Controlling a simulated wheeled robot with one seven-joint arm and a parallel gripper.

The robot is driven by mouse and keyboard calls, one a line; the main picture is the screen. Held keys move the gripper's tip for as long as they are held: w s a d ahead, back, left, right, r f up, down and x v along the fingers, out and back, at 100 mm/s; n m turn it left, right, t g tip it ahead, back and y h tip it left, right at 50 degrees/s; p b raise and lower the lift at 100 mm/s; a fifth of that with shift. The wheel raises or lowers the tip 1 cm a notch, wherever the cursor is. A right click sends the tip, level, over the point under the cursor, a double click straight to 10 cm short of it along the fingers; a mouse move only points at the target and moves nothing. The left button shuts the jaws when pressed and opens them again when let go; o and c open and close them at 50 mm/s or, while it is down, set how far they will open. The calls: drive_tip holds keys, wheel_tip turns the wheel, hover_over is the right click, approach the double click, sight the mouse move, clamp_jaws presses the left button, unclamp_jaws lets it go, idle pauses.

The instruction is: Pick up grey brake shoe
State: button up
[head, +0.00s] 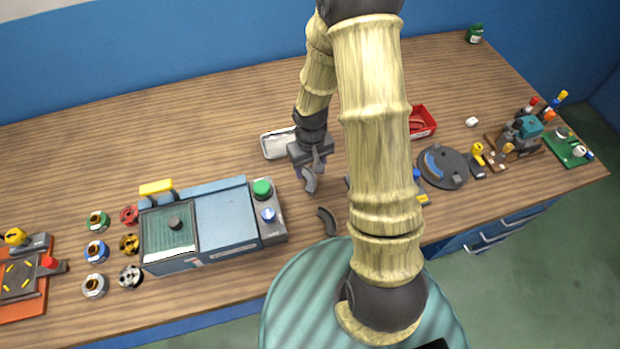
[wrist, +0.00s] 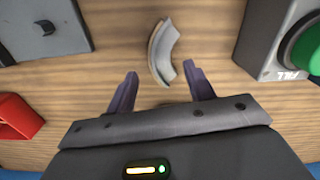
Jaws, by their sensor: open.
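In the wrist view the brake shoe (wrist: 163,52) shows as an arc with a paler edge. Its lower end reaches toward the gap between the two fingers of my gripper (wrist: 162,82). The fingers are apart with nothing held between them.
A control box with a green button (head: 263,188) and the blue-grey machine (head: 226,220) stand left of my gripper. A metal tray (head: 275,144) lies behind it. A red bin (head: 422,122) and a round dark plate (head: 444,167) are to the right. A grey block (wrist: 45,27) is left in the wrist view.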

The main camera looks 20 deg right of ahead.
sight(310, 174)
drive_tip(key=shift+f, duration=1.45)
drive_tip(key=c, duration=1.1)
drive_tip(key=shift+c, duration=0.2)
drive_tip(key=shift+r, duration=0.1)
wheel_tip(310, 174, up, 10)
